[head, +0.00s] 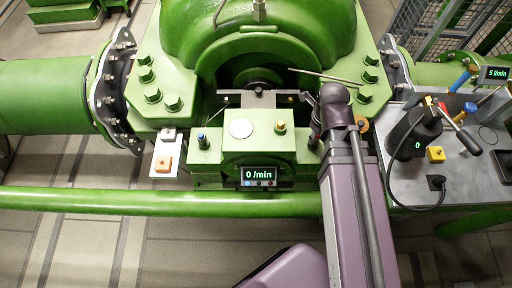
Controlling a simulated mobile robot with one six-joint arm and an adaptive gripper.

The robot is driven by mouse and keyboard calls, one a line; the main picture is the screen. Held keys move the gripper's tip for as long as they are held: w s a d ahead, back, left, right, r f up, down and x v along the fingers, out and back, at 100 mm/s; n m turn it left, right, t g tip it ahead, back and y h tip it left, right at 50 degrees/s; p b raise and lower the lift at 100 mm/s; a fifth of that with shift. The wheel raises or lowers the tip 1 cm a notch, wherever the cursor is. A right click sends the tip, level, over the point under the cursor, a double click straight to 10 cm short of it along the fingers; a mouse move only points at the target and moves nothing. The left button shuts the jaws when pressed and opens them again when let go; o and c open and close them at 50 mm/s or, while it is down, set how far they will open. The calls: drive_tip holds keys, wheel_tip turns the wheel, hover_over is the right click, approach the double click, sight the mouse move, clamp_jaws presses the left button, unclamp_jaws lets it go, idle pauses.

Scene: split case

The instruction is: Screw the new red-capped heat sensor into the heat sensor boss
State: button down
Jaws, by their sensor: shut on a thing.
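My gripper (315,132) is a small dark shape at the end of my purple arm, above the right end of the green bearing housing (205,157). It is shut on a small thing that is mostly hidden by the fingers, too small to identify. A dark round top (313,144) shows right below the fingers; I cannot tell whether it is the held thing or part of the housing. No red cap shows clearly at the gripper. I cannot make out the heat sensor boss with certainty. A blue-topped fitting (202,138) and a brass fitting (281,127) stand on the housing.
A display reading 0 /min (259,177) is on the housing front. A grey bench (400,175) at right carries a black device reading 0 (417,140), a cable, and blue, red and yellow items. A thin rod (325,76) lies above my wrist. A green pipe (120,202) crosses in front.

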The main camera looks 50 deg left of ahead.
drive_tip(key=shift+c, duration=1.9)
unclamp_jaws()
drive_tip(key=c, duration=0.3)
